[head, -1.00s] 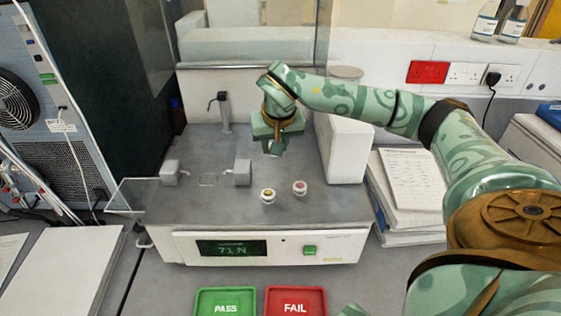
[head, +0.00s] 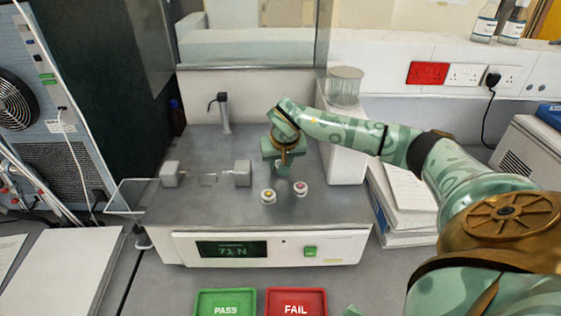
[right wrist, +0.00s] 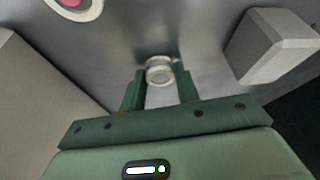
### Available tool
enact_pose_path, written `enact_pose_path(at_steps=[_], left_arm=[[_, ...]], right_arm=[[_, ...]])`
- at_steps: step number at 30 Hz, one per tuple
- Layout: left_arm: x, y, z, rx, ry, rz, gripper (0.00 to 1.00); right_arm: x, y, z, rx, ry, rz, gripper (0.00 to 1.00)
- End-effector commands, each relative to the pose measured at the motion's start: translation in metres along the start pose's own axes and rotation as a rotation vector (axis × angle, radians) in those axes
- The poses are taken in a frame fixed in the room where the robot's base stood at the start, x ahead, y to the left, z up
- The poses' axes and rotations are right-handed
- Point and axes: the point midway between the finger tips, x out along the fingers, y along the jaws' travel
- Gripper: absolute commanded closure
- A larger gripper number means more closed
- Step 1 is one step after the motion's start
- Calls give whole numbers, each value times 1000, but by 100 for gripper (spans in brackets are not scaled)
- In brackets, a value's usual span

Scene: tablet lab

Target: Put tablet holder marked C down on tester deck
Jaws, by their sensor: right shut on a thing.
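My right gripper (head: 284,168) is low over the grey tester deck (head: 215,210), behind two small white holders. In the right wrist view its fingers (right wrist: 160,90) are shut on a small round whitish tablet holder (right wrist: 160,72). No letter C is readable on it. The head view hides this holder behind the gripper, and I cannot tell whether it touches the deck. On the deck stand a holder with a yellow top (head: 268,196) and one with a pink top (head: 300,188); the pink one shows at the wrist view's top edge (right wrist: 73,4). My left gripper is out of view.
Two grey jaw blocks (head: 171,174) (head: 237,173) stand left of the gripper. A white column (head: 348,150) with a clear ribbed jar (head: 346,86) is to the right. A black-topped post (head: 224,115) stands behind. Green PASS (head: 225,302) and red FAIL (head: 296,301) trays lie in front.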

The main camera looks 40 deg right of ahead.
Motion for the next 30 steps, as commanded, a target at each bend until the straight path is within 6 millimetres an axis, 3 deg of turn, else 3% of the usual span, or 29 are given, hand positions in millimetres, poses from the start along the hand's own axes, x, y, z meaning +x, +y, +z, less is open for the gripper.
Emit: enact_pose_path(at_steps=[2,3,5,13,17,30], left_arm=[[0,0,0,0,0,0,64],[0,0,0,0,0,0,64],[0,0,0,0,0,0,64],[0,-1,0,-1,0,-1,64],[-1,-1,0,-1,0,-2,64],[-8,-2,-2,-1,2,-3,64]], right_arm=[[2,0,1,0,0,1,94],[2,0,1,0,0,1,60],[2,0,1,0,0,1,47],[1,0,0,0,0,0,47],[-10,0,-2,-1,5,-1,47],[-105,0,-2,0,5,-1,47]])
